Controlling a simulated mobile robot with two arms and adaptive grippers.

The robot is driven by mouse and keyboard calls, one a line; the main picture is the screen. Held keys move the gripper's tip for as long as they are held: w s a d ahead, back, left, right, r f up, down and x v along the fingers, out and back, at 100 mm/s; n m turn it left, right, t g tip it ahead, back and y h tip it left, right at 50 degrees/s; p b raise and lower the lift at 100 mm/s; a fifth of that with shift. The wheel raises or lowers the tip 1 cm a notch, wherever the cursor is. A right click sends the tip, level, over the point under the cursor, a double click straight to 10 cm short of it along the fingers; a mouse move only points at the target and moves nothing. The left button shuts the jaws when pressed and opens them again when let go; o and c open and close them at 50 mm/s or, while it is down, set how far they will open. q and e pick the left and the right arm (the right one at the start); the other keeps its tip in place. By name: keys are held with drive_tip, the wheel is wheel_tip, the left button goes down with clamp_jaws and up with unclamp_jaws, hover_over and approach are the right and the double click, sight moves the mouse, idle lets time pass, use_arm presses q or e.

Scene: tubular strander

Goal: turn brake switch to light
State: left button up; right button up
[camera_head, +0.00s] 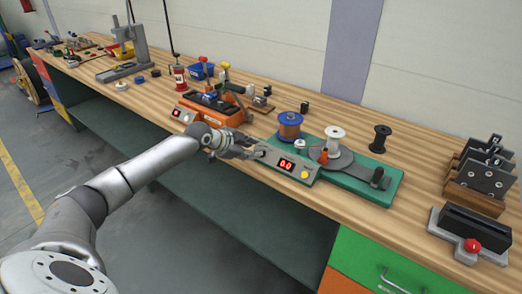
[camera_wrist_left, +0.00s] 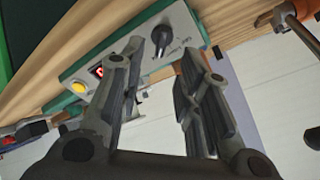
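The green tubular strander (camera_head: 368,184) stands on the wooden bench, with a light grey control panel (camera_head: 306,174) on its front left. The panel has a red display (camera_head: 286,165) and a yellow button (camera_head: 304,175). In the left wrist view the brake switch, a black rotary knob (camera_wrist_left: 160,38), sits on the panel with small lettering beside it. My left gripper (camera_head: 258,150) is at the panel's left end; in the head view it hides the knob. Its fingers (camera_wrist_left: 160,58) are apart and empty, with the knob showing between and beyond their tips. I cannot tell any contact. My right gripper is out of view.
An orange machine (camera_head: 212,108) stands close to the left of my left gripper. Copper (camera_head: 290,125), white (camera_head: 334,137) and black (camera_head: 380,138) spools stand at the strander. A black device with a red button (camera_head: 472,245) is at the right. The bench's front edge is below the panel.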

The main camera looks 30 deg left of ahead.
use_arm(q)
drive_tip(key=shift+x, duration=2.75)
drive_tip(key=shift+s, duration=0.1)
clamp_jaws()
